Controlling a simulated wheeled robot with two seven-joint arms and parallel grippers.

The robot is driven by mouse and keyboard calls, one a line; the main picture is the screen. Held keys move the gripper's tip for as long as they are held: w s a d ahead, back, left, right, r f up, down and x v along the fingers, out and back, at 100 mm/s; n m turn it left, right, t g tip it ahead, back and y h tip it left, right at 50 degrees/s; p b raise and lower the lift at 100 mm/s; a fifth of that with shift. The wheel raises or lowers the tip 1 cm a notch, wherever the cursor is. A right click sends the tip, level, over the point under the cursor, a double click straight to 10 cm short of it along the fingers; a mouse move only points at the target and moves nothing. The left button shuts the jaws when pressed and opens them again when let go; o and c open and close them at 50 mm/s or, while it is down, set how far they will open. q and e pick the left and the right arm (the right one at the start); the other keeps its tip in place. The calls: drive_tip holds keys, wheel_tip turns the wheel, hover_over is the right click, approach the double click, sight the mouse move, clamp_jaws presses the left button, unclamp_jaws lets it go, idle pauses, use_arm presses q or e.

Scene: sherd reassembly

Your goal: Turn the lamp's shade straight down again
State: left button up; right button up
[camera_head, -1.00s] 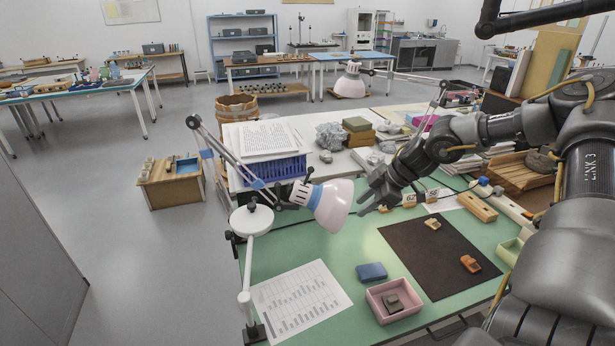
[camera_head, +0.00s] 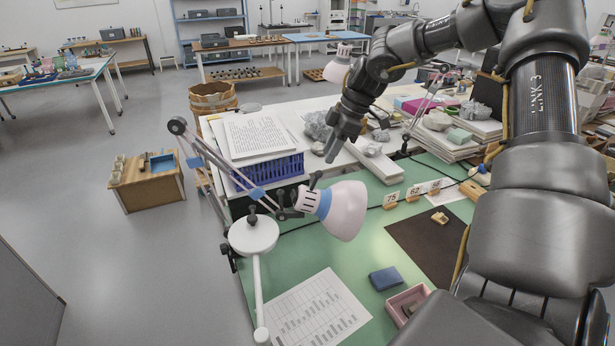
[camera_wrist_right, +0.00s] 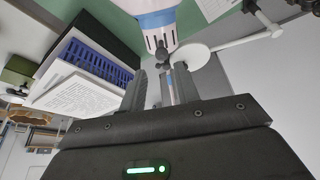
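The desk lamp has a pale pink-white shade (camera_head: 346,211) with a blue collar and a light grey neck cap. Its shade is tilted, with the open end facing right and somewhat down over the green mat (camera_head: 300,250). The lamp's jointed arm (camera_head: 225,165) rises to the left of it. My right gripper (camera_head: 333,152) hangs above and behind the shade's neck, apart from it in the head view. In the right wrist view its two fingers (camera_wrist_right: 160,88) are spread with nothing between them, and the shade's neck (camera_wrist_right: 158,35) shows beyond the fingertips. My left gripper is out of view.
A blue basket (camera_head: 270,174) with papers on top stands just left of the gripper. A white round disc (camera_head: 253,235) on a post is in front of the lamp.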

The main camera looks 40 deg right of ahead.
sight(316, 177)
drive_tip(key=shift+s+a+f+p, duration=0.1)
drive_tip(key=shift+a+f+p, duration=0.1)
drive_tip(key=shift+f, duration=0.3)
drive_tip(key=shift+a+f+p, duration=0.2)
drive_tip(key=shift+f, duration=0.25)
drive_tip(key=p+x, duration=0.1)
drive_tip(key=x, duration=0.6)
drive_tip(key=shift+w+p, duration=0.2)
drive_tip(key=shift+p, duration=0.2)
drive_tip(key=shift+a+f, duration=0.15)
drive_tip(key=shift+f, duration=0.25)
drive_tip(key=shift+w+a+f, duration=0.1)
drive_tip(key=shift+w+f, duration=0.05)
drive_tip(key=shift+f, duration=0.15)
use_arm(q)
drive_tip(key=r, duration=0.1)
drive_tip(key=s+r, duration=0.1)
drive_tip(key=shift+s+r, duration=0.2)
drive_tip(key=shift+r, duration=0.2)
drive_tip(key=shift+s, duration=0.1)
use_arm(e)
clamp_jaws()
